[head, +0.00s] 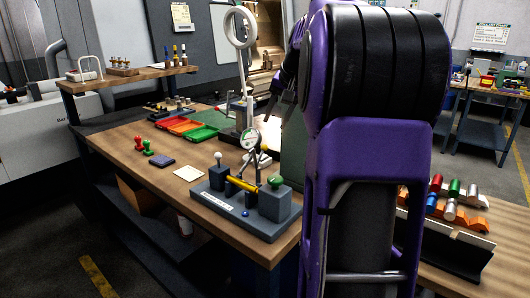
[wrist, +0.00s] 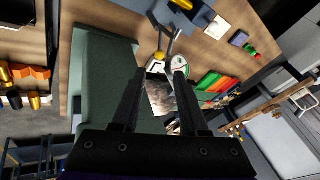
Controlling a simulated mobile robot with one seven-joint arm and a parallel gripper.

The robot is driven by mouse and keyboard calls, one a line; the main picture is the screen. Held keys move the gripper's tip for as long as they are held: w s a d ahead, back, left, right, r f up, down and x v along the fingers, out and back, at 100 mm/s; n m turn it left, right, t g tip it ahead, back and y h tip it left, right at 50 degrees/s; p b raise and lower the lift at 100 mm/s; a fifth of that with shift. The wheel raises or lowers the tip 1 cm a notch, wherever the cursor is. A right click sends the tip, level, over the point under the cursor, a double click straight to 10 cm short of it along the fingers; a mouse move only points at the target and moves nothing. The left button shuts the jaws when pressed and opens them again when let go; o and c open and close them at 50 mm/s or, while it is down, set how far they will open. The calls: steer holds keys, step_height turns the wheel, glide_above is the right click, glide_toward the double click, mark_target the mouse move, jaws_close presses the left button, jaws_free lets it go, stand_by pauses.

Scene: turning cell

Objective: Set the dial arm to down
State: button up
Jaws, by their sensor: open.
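The dial fixture (head: 245,208) is a grey base with blocks and a yellow bar on the front part of the wooden bench. Its dial (head: 250,138) is a round white gauge on a thin arm (head: 259,170) that stands roughly upright, with the dial above the bar. My gripper (head: 273,106) is open and empty, up and to the right of the dial. In the wrist view the round dial (wrist: 180,64) shows just beyond my open fingertips (wrist: 160,76), apart from them as far as I can tell. My purple arm hides the bench's right side.
A grey-green box (head: 292,150) stands right of the dial; it fills the left of the wrist view (wrist: 102,90). A magnifier ring on a post (head: 240,28) rises behind. Colored trays (head: 185,126) lie further back. Red and green stamps (head: 144,146) stand left.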

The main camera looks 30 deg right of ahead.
mark_target(263, 149)
steer(key=b+x, duration=0.1)
steer(key=x, duration=1.4)
steer(key=shift+w+f, duration=0.1)
steer(key=shift+w, duration=0.05)
jaws_close()
stand_by(0.8)
